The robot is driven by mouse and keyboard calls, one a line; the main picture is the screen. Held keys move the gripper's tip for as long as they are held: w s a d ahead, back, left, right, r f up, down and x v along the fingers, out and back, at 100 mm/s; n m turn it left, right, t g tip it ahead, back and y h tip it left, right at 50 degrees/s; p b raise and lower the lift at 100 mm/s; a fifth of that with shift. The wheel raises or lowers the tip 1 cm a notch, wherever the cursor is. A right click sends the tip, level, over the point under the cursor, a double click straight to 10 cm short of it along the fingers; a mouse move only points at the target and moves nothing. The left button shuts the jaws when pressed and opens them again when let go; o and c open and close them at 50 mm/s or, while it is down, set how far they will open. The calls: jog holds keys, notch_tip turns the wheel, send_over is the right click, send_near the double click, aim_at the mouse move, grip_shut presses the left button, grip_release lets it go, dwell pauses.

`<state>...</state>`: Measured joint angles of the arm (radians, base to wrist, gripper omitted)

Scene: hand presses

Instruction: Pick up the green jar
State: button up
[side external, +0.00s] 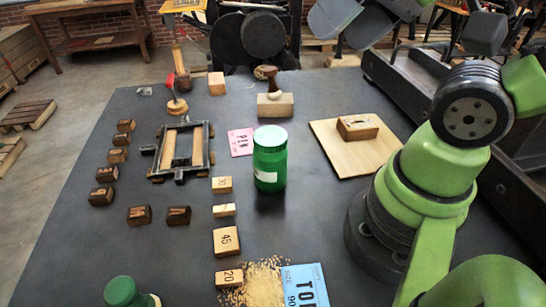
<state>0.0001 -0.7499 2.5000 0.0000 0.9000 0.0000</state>
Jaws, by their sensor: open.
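My gripper (350,28) is at the top edge of the side view, partly cut off, raised well above the table and apart from the jar. It looks open, with its two grey fingers spread and nothing seen between them. A second green-lidded jar (122,292) is at the bottom left edge, partly cut off.
A stamp on a wooden block (275,105) stands behind the jar, and a pink card (240,142) lies left of it. A wooden board (335,150) with a block is to the right. Numbered blocks (227,240) and a dark frame (182,150) are left. A blue card (304,286) lies in front.

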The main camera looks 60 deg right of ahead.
jog(key=shift+o, duration=0.2)
jog(key=o, duration=0.6)
jog(key=shift+w, duration=0.1)
